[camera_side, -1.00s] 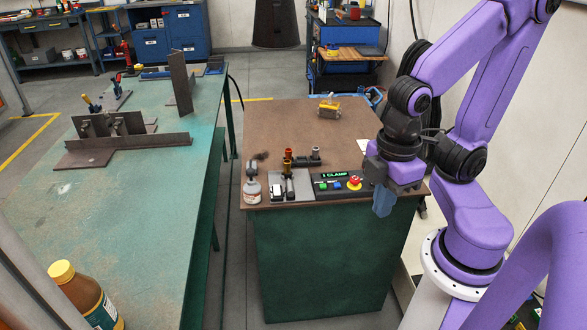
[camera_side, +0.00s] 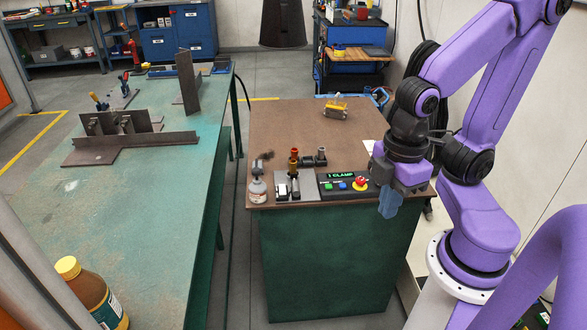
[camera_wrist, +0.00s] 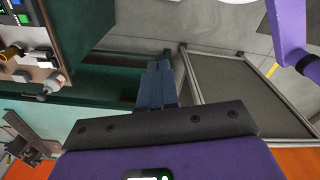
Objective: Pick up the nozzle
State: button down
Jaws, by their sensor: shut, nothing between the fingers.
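A small brass and copper piece, which looks like the nozzle (camera_side: 294,160), stands upright on a grey fixture (camera_side: 291,183) near the front of the brown bench top. A brass piece, likely the same nozzle (camera_wrist: 12,54), shows at the left edge of the wrist view. My gripper (camera_side: 388,208) is shut and empty. It points down just off the bench's front right corner, to the right of the nozzle and clear of it.
A yellow-topped block (camera_side: 336,109) sits at the back. The bench's middle (camera_side: 290,125) is clear.

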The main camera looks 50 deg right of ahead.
jog(key=c, duration=0.8)
grip_release()
jog(key=w+d+f+n+t+h, duration=0.2)
jog(key=w+d+f+n+h, duration=0.15)
jog(key=w, duration=0.75)
jog(key=w+d+f+n+t+h, duration=0.25)
jog(key=w+h, duration=0.25)
jog(key=w, duration=0.6)
jog(key=n+t+h, duration=0.2)
jog(key=n, duration=0.4)
send_near(293, 162)
jog(key=x, duration=0.3)
jog(key=shift+w+d+r, duration=0.1)
jog(key=shift+w+d, duration=0.2)
jog(key=shift+w, duration=0.2)
jog(key=shift+s+f+x, duration=0.15)
jog(key=shift+x, duration=1.15)
jog(key=shift+s+f+x, duration=0.15)
jog(key=shift+x, duration=1.1)
